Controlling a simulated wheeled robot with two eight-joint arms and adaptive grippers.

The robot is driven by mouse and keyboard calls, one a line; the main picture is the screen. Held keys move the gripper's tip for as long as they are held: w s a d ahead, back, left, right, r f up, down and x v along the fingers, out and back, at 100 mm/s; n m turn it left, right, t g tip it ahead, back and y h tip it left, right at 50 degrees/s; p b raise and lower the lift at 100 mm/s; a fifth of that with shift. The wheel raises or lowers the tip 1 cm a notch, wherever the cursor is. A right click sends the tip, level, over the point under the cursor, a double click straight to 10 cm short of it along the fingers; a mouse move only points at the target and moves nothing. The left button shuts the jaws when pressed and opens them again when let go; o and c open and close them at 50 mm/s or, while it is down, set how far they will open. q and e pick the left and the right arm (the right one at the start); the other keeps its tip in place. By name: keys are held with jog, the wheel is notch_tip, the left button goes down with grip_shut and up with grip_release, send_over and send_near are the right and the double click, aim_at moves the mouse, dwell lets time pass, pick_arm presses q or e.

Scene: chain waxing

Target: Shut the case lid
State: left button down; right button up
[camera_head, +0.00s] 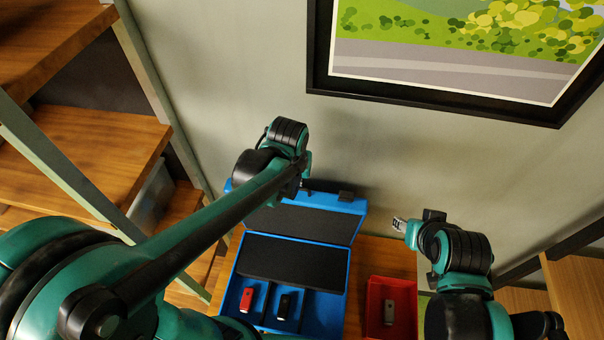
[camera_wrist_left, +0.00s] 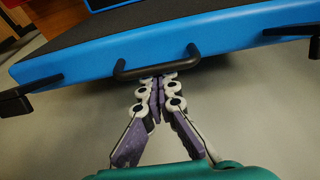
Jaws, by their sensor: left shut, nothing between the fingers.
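The blue case (camera_head: 322,312) stands open on the wooden table. Its lid (camera_head: 352,207) is raised at the back near the wall, with dark foam inside. The lid's blue edge also shows in the left wrist view (camera_wrist_left: 225,38), with a black handle (camera_wrist_left: 130,72) on it. My left gripper (camera_wrist_left: 158,82) is shut and empty, its fingertips at the handle; contact is unclear. In the head view my left wrist hides its fingers. My right gripper (camera_head: 399,225) is right of the case, apart from it; its finger opening is unclear.
The case's front compartments hold a red item (camera_head: 246,299) and a dark item (camera_head: 284,304). The wall with a framed picture (camera_head: 440,92) rises behind; wooden shelves (camera_head: 100,150) stand left.

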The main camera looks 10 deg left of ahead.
aim_at(294, 196)
pick_arm(q)
jog(key=shift+s+f+p, duration=0.15)
jog(key=shift+s, duration=0.75)
jog(key=shift+s+f+p, duration=0.1)
jog(key=shift+s+p, duration=0.05)
jog(key=shift+s, duration=0.75)
jog(key=shift+r, duration=0.1)
